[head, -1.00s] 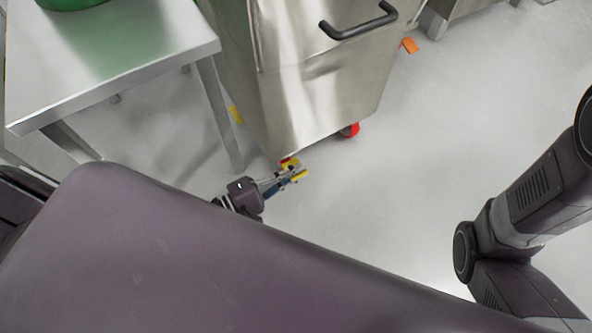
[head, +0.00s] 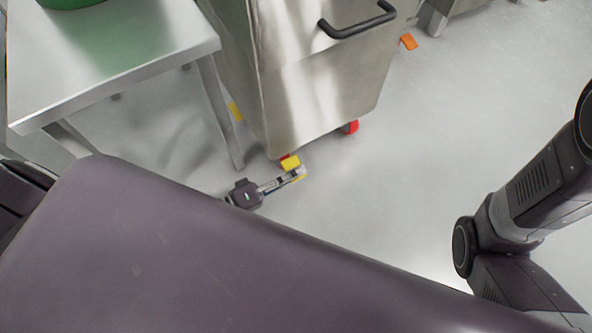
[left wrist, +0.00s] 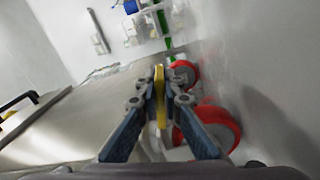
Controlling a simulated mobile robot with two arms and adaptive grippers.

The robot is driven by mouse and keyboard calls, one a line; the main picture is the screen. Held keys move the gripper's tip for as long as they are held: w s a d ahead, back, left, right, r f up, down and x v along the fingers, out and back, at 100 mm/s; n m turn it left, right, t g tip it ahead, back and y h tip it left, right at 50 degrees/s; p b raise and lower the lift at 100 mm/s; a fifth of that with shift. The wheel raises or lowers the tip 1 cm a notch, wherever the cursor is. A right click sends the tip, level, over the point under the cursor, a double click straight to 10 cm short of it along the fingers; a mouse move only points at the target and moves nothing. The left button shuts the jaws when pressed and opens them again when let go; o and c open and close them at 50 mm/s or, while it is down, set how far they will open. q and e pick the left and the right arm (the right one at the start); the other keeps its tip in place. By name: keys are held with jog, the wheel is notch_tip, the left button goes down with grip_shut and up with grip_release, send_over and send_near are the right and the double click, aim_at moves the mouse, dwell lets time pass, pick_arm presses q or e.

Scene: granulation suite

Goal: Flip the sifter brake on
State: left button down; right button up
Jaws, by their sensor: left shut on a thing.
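The sifter is a steel cabinet (head: 320,90) on red-wheeled casters, with a black handle (head: 358,22). The yellow brake tab (head: 290,162) is low at its near corner, by a red caster wheel (head: 284,156) that is mostly hidden. My left gripper (head: 298,174) is down near the floor at this tab. In the left wrist view the yellow tab (left wrist: 159,88) stands between the fingertips (left wrist: 159,98), which are shut on it, with a red wheel (left wrist: 215,126) just to the right. My right arm shows in the head view, but its gripper is out of the picture.
A steel table (head: 120,55) with a green container (head: 72,3) stands left of the sifter. A second caster (head: 350,127) is at the sifter's right corner, and an orange piece (head: 408,41) is near its far side. The floor to the right is open.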

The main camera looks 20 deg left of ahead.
pick_arm(q)
jog(key=shift+f+m, duration=0.2)
jog(key=shift+m, duration=0.2)
jog(key=c, duration=2.1)
grip_release()
jog(key=v, duration=1.2)
jog(key=shift+a, duration=0.1)
